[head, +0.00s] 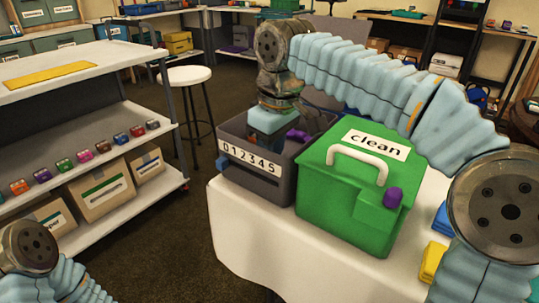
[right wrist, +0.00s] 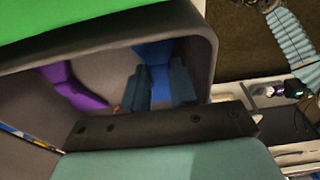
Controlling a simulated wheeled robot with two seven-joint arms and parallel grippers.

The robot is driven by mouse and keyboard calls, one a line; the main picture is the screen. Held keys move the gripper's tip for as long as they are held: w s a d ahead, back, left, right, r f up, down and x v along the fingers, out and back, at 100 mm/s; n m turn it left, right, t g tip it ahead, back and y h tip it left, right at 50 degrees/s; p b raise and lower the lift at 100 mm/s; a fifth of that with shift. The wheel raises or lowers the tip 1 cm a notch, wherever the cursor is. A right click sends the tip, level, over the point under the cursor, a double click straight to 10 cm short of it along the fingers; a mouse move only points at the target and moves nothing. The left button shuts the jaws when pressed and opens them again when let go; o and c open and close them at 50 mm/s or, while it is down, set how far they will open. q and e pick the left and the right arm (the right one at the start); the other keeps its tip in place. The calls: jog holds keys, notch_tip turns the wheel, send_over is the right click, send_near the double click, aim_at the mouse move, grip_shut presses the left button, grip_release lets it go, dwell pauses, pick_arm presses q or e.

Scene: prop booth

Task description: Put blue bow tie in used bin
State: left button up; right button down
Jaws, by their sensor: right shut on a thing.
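A blue thing that looks like the blue bow tie (right wrist: 153,52) shows in the right wrist view, at the fingers of my right gripper (right wrist: 165,88). The gripper is shut on it, inside a dark grey bin (head: 286,185) with a label reading 012345. In the head view the bin's wall hides the fingertips and the blue thing. A purple thing (head: 298,134) lies in the same bin, also visible in the right wrist view (right wrist: 75,88). No label reading "used" shows. My left gripper is out of view.
A green lidded box (head: 330,210) marked "clean", with a white handle, stands right beside the grey bin, under my right arm. Blue and yellow things (head: 433,262) lie on the white table (head: 245,235) at right. A shelf unit (head: 90,140) stands at left.

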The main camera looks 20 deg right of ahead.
jog(key=shift+f, duration=0.1)
jog(key=c, duration=1.2)
grip_release()
jog(key=r+p, duration=0.1)
jog(key=r, duration=0.3)
jog(key=s+r+p, duration=0.1)
jog(key=r, duration=0.3)
jog(key=d+r+p, duration=0.1)
jog(key=r+p, duration=0.1)
jog(key=r, duration=0.2)
jog(key=shift+s+r, duration=0.15)
jog(key=shift+s, duration=0.05)
